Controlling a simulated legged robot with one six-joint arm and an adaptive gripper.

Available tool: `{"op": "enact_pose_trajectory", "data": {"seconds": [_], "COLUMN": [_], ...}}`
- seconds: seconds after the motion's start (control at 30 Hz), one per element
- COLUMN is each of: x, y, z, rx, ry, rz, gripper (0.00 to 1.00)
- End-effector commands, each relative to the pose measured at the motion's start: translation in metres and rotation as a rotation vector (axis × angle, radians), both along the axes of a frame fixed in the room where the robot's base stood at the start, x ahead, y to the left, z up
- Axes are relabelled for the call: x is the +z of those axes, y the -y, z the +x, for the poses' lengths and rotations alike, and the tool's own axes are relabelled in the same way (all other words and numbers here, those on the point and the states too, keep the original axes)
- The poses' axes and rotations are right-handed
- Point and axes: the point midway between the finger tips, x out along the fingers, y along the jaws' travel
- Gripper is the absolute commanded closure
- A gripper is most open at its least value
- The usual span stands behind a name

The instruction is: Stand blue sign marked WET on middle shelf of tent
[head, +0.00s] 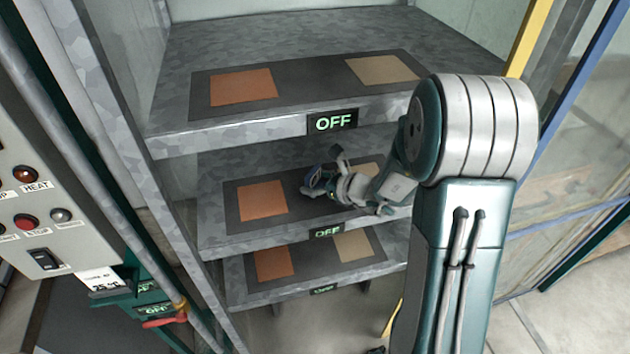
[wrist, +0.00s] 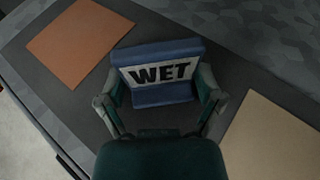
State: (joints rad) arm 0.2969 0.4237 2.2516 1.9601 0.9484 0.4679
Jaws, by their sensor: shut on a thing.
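The blue sign marked WET (wrist: 160,72) is between the two fingers of my gripper (wrist: 160,98) in the wrist view. My gripper is shut on it, with a finger at each side. The sign is over the dark mat of the middle shelf, between the orange square and the tan square. In the head view my gripper (head: 318,182) reaches in over the middle shelf (head: 215,228), and only a small part of the sign shows there. I cannot tell whether the sign's base touches the mat.
The middle shelf has an orange square (head: 262,201) at left and a tan square (wrist: 270,140) at right. The top shelf (head: 180,137) and bottom shelf (head: 240,290) look empty, with similar squares. A control panel (head: 35,210) stands at left, and a blue-framed panel is at right.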

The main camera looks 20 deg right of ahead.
Motion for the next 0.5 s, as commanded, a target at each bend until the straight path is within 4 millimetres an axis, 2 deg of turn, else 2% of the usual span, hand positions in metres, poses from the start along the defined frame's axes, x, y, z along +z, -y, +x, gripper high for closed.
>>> {"op": "enact_pose_trajectory", "data": {"seconds": [0.27,0.3,0.5], "x": [-0.002,-0.0016,-0.0013], "y": [-0.0006,-0.0007,-0.0009], "z": [0.0004,0.0004,0.0002], "rx": [-0.001,-0.001,-0.001], "ry": [0.0,0.0,0.0], "rz": [-0.002,-0.002,-0.002], "gripper": [0.69,0.0,0.0]}}
